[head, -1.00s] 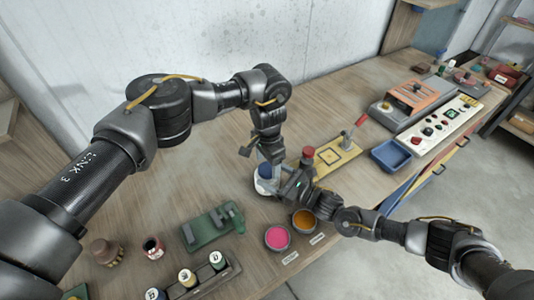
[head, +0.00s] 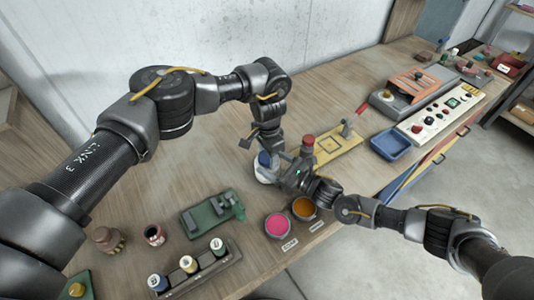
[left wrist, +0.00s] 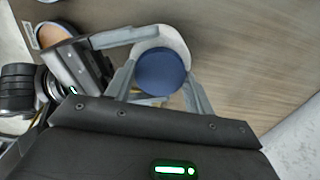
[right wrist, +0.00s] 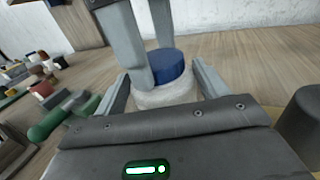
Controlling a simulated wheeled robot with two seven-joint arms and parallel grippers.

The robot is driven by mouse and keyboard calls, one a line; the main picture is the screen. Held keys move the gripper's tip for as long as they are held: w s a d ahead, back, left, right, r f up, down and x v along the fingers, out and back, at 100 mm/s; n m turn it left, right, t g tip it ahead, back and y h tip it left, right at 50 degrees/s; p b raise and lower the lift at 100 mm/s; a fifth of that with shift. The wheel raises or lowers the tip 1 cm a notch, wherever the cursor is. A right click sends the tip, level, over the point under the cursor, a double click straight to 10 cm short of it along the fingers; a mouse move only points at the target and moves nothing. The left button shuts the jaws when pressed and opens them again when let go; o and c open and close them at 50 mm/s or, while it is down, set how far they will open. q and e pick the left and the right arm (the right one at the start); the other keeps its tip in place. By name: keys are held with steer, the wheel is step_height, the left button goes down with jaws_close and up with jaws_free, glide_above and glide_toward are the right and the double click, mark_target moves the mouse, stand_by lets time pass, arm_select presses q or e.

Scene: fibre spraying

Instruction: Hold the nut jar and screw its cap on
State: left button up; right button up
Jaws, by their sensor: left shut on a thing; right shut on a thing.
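The nut jar (head: 263,176) is pale and stands upright on the bench in the head view. Its blue cap (left wrist: 161,73) sits on top and also shows in the right wrist view (right wrist: 168,66). My left gripper (left wrist: 160,82) reaches down from above, shut on the cap with a finger on either side. My right gripper (right wrist: 163,90) comes in from the side, low, and is shut on the pale jar body (right wrist: 166,95). The arms and fingers partly hide the jar in the head view. I cannot tell how far the cap is threaded.
Cups of pink (head: 277,225) and orange (head: 304,207) stand close to the right arm. A green fixture (head: 212,213) and a spool rack (head: 192,267) lie in front.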

arm_select(q)
steer(key=m, duration=0.6)
steer(key=o, duration=1.1)
steer(key=shift+s, duration=0.1)
steer(key=shift+c, duration=0.2)
steer(key=shift+r, duration=2.25)
steer(key=shift+c, duration=0.4)
